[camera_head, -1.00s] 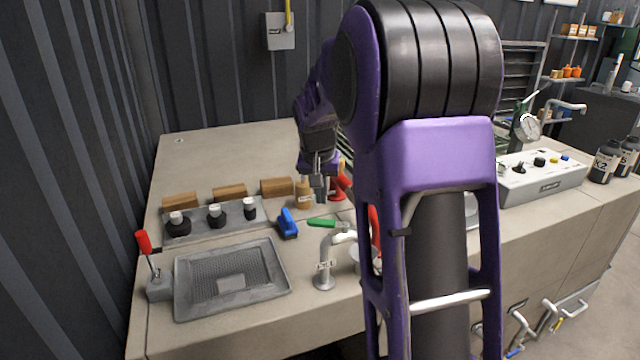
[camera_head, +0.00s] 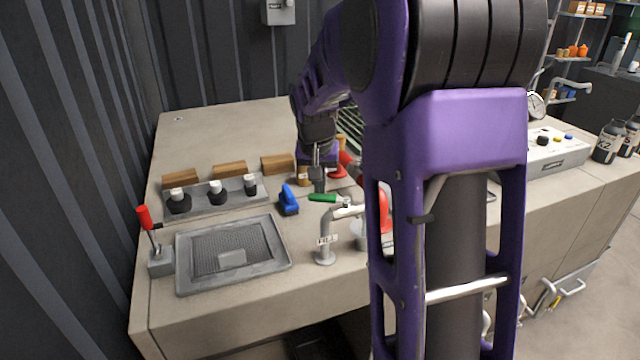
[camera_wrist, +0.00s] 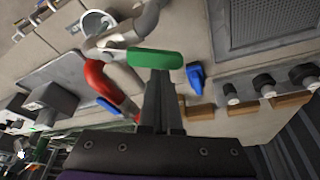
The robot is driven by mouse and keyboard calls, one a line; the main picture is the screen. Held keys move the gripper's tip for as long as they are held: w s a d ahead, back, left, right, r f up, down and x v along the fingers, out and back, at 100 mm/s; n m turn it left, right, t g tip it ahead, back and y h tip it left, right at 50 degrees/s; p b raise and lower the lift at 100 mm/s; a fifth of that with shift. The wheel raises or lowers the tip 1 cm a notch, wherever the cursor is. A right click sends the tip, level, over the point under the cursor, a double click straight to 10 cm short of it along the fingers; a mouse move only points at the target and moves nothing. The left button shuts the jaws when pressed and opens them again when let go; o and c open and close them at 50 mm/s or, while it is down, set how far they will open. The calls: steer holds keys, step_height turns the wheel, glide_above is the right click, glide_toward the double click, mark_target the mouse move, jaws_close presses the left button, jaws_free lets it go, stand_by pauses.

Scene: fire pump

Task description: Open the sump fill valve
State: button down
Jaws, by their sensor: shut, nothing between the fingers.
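A grey bent spout pipe (camera_head: 326,240) stands on the counter with a small tag I cannot read. A green lever handle (camera_head: 323,198) sits at its top and points left; this looks like the fill valve. My gripper (camera_head: 318,184) is just behind the green handle, pointing down, its fingers shut and empty. In the wrist view the green handle (camera_wrist: 155,60) lies across the tips of my shut fingers (camera_wrist: 160,80). I cannot tell whether they touch it. My arm hides part of the counter to the right of the spout.
A blue-handled item (camera_head: 288,201) lies left of the spout. A grey drain tray (camera_head: 232,256) and a red-handled lever (camera_head: 146,222) are at the front left. Black knobs (camera_head: 217,191) stand on a plate behind. A red curved part (camera_wrist: 104,88) is close beside my fingers.

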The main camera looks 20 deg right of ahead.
mark_target(317, 198)
steer(key=shift+s+a+n, duration=0.25)
steer(key=shift+n, duration=0.35)
steer(key=shift+s+a+n+y+p, duration=0.35)
steer(key=shift+s+n+y, duration=0.1)
steer(key=shift+n, duration=0.35)
steer(key=shift+s+a, duration=0.2)
steer(key=shift+s, duration=0.5)
